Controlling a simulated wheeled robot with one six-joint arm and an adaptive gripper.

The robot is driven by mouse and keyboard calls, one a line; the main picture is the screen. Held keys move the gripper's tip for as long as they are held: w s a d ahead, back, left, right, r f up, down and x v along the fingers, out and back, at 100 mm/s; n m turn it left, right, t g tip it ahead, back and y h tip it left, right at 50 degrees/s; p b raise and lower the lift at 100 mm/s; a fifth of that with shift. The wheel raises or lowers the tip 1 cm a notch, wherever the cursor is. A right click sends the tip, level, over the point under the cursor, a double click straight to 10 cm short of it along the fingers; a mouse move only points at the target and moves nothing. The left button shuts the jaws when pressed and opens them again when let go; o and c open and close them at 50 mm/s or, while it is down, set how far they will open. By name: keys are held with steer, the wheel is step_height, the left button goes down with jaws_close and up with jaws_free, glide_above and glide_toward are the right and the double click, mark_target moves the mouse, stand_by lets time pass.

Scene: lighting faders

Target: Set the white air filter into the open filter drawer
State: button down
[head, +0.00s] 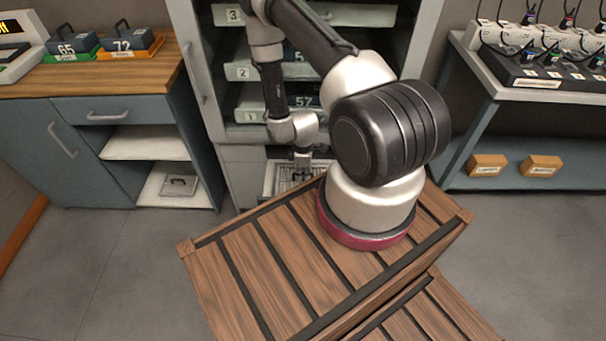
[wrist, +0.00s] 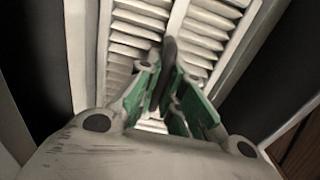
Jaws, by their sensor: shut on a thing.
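The white air filter (wrist: 205,27) has slats and a pale frame, and a dark upright grip (wrist: 168,62) stands at its middle. My gripper (wrist: 168,92) has green pads and is shut on this grip. In the head view my gripper (head: 302,168) points down at the cabinet's low front opening, over the filter's slats (head: 284,174). The open filter drawer is hard to tell from the filter there. Dark gaps flank the filter in the wrist view. I cannot tell whether the filter rests on the drawer's floor or hangs above it. My arm hides part of the right side.
A slatted wooden crate (head: 225,285) stands close in front of the opening. Numbered shelves (head: 250,72) rise above it. A blue-grey counter (head: 85,150) is at left, and a rack with small boxes (head: 487,165) at right. Grey floor (head: 130,270) is clear at left.

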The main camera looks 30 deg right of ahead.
steer(key=c, duration=1.5)
jaws_free()
steer(key=shift+c, duration=0.2)
step_height(320, 180, up, 41)
steer(key=w+a+m+t, duration=0.1)
steer(key=w+m+t, duration=0.1)
steer(key=m, duration=0.3)
steer(key=s+a+r+m+t, duration=0.2)
steer(key=s+r+m, duration=0.4)
steer(key=s+r, duration=1.2)
steer(key=shift+s+r, duration=0.3)
steer(key=shift+r, duration=0.15)
